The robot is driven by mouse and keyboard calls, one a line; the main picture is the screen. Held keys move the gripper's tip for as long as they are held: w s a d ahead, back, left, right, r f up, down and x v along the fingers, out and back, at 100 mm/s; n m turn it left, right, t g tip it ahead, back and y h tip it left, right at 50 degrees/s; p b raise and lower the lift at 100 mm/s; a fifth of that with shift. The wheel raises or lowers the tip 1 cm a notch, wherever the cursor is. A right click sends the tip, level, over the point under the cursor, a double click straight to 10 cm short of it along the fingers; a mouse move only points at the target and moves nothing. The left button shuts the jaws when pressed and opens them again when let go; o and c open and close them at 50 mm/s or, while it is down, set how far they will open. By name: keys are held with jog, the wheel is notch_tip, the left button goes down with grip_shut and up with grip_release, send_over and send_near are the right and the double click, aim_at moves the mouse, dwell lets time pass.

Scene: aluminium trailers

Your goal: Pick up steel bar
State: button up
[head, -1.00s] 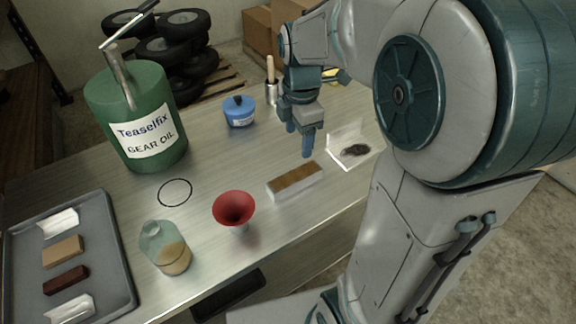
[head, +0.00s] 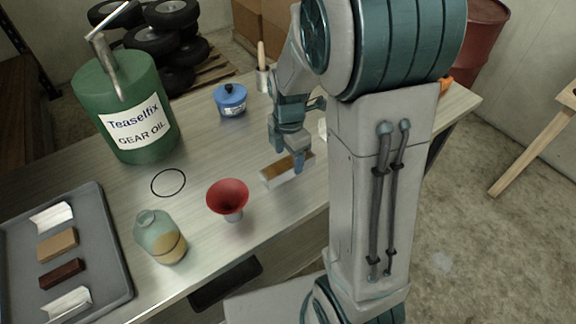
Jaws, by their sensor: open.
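A short bar (head: 279,175) with silver sides and a rust-brown top lies on the metal workbench, right of the red funnel; it looks like the steel bar. My gripper (head: 286,156) points down over the bar, with its fingers apart. One fingertip overlaps the bar's top in the picture, and the other is over its far side. I cannot tell whether they touch it. Part of the bar is hidden behind the fingers.
Left of the bar stand the red funnel (head: 228,197), a glass jar (head: 160,237) and a green gear oil can (head: 133,112). A black ring (head: 168,183) lies flat. A blue container (head: 230,100) stands behind. A grey tray (head: 112,262) holds several blocks. My arm hides the bench's right part.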

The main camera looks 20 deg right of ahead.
aim_at(288, 163)
jog(key=shift+f, duration=1.6)
jog(key=shift+a, duration=0.1)
grip_shut()
jog(key=shift+r, duration=0.15)
jog(key=shift+r, duration=0.1)
